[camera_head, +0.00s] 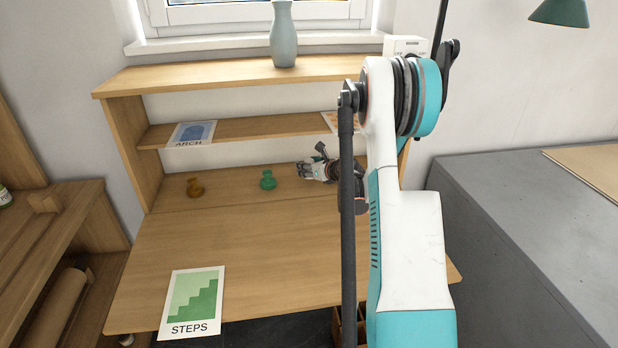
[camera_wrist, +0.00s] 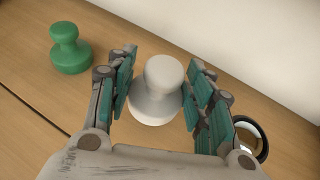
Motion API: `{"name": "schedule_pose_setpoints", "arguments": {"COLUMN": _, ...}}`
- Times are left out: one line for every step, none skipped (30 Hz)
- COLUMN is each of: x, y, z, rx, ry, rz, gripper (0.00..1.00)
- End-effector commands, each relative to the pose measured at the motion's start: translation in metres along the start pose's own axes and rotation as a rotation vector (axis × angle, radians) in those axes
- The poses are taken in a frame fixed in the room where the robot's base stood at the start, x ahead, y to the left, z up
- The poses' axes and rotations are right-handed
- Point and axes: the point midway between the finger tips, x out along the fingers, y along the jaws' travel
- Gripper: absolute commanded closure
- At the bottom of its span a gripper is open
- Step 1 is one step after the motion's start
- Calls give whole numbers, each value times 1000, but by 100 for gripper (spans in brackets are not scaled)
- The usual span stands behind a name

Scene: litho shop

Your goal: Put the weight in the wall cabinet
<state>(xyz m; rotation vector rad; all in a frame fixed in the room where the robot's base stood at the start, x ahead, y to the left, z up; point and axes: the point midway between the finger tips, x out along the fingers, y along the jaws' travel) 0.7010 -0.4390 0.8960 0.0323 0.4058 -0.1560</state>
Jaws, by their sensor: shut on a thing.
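A pale grey-white weight (camera_wrist: 158,100) with a round knob and a wider base is between the fingers of my gripper (camera_wrist: 162,78) in the wrist view. The fingers are shut on it from both sides. In the head view my gripper (camera_head: 308,170) is low over the back of the desk, below the shelf, and the weight there is hidden or too small to make out. A green weight (camera_wrist: 70,48) stands to the left, apart from the fingers; it also shows in the head view (camera_head: 268,180). I cannot make out a wall cabinet in these views.
A brass-coloured weight (camera_head: 195,187) stands left of the green one. A shelf (camera_head: 245,128) with cards spans above the desk (camera_head: 270,250). A vase (camera_head: 284,35) stands on top. A black-rimmed round object (camera_wrist: 262,140) is close to the right fingers. The desk's middle is clear.

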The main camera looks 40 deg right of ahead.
Motion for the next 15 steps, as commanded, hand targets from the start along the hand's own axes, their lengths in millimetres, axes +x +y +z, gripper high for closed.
{"name": "schedule_pose_setpoints", "arguments": {"x": 5, "y": 0, "z": -11, "rx": 0, "ry": 0, "rz": 0, "gripper": 85}}
{"name": "schedule_pose_setpoints", "arguments": {"x": 7, "y": 0, "z": -16, "rx": 0, "ry": 0, "rz": 0, "gripper": 85}}
{"name": "schedule_pose_setpoints", "arguments": {"x": 10, "y": 0, "z": -23, "rx": 0, "ry": 0, "rz": 0, "gripper": 85}}
{"name": "schedule_pose_setpoints", "arguments": {"x": 12, "y": 0, "z": -28, "rx": 0, "ry": 0, "rz": 0, "gripper": 85}}
{"name": "schedule_pose_setpoints", "arguments": {"x": 14, "y": 0, "z": -32, "rx": 0, "ry": 0, "rz": 0, "gripper": 85}}
{"name": "schedule_pose_setpoints", "arguments": {"x": 16, "y": -1, "z": -34, "rx": 0, "ry": 0, "rz": 0, "gripper": 85}}
{"name": "schedule_pose_setpoints", "arguments": {"x": 18, "y": -1, "z": -34, "rx": 0, "ry": 0, "rz": 0, "gripper": 85}}
{"name": "schedule_pose_setpoints", "arguments": {"x": 18, "y": -1, "z": -35, "rx": 0, "ry": 0, "rz": 0, "gripper": 85}}
{"name": "schedule_pose_setpoints", "arguments": {"x": 19, "y": -2, "z": -34, "rx": 0, "ry": 0, "rz": 0, "gripper": 85}}
{"name": "schedule_pose_setpoints", "arguments": {"x": 19, "y": -2, "z": -34, "rx": 0, "ry": 0, "rz": 0, "gripper": 85}}
{"name": "schedule_pose_setpoints", "arguments": {"x": 18, "y": -2, "z": -33, "rx": 0, "ry": 0, "rz": 0, "gripper": 85}}
{"name": "schedule_pose_setpoints", "arguments": {"x": 18, "y": -2, "z": -33, "rx": 0, "ry": 0, "rz": 0, "gripper": 85}}
{"name": "schedule_pose_setpoints", "arguments": {"x": 18, "y": -2, "z": -32, "rx": 0, "ry": 0, "rz": 0, "gripper": 85}}
{"name": "schedule_pose_setpoints", "arguments": {"x": 18, "y": -2, "z": -32, "rx": 0, "ry": 0, "rz": 0, "gripper": 85}}
{"name": "schedule_pose_setpoints", "arguments": {"x": 18, "y": -2, "z": -32, "rx": 0, "ry": 0, "rz": 0, "gripper": 85}}
